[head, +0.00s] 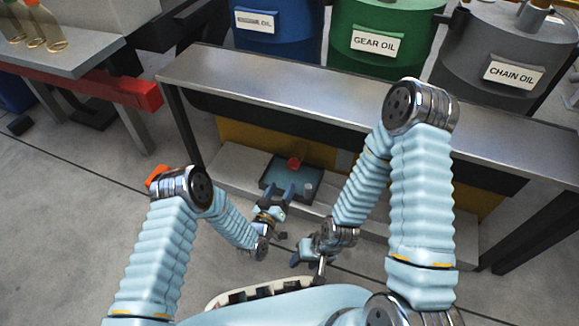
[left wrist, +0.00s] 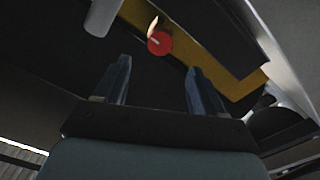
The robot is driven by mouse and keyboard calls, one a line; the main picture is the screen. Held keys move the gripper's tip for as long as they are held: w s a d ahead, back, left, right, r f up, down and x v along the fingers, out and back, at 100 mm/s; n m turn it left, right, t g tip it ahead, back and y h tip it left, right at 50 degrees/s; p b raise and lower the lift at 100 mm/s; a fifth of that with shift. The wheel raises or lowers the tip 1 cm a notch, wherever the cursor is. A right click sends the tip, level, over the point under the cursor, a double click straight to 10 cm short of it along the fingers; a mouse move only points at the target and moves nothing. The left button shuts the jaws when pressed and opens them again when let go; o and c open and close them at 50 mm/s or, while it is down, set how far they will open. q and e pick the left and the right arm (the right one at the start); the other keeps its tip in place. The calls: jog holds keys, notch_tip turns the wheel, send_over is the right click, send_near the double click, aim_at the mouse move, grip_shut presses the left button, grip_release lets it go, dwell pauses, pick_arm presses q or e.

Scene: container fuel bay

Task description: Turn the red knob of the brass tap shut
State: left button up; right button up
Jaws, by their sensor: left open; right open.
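The red knob (left wrist: 160,42) shows in the left wrist view as a round red disc with a pale mark. A small brass-coloured part of the tap (left wrist: 153,25) shows just above it. In the head view a small red piece (head: 295,162) at the far part of the dark tray appears to be the same knob. My left gripper (head: 282,191) is open over the tray's near part; its fingers (left wrist: 157,66) stand apart, with the knob ahead between their tips and not gripped. My right gripper (head: 305,256) is open, lower and to the right, away from the knob.
The dark tray (head: 273,178) sits on a low ledge under a metal bench (head: 290,95). A small pale cylinder (head: 308,187) is at the tray's right. Blue, green (head: 385,15) and grey (head: 500,40) drums stand behind the bench. A grey cylinder (left wrist: 103,16) shows upper left in the wrist view.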

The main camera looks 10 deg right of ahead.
aim_at(292, 167)
pick_arm(q)
jog(key=b+x, duration=0.2)
jog(key=x, duration=0.8)
jog(key=c, duration=1.1)
jog(key=shift+o, duration=0.2)
jog(key=shift+s, duration=0.1)
jog(key=shift+m, duration=0.4)
jog(key=m, duration=0.6)
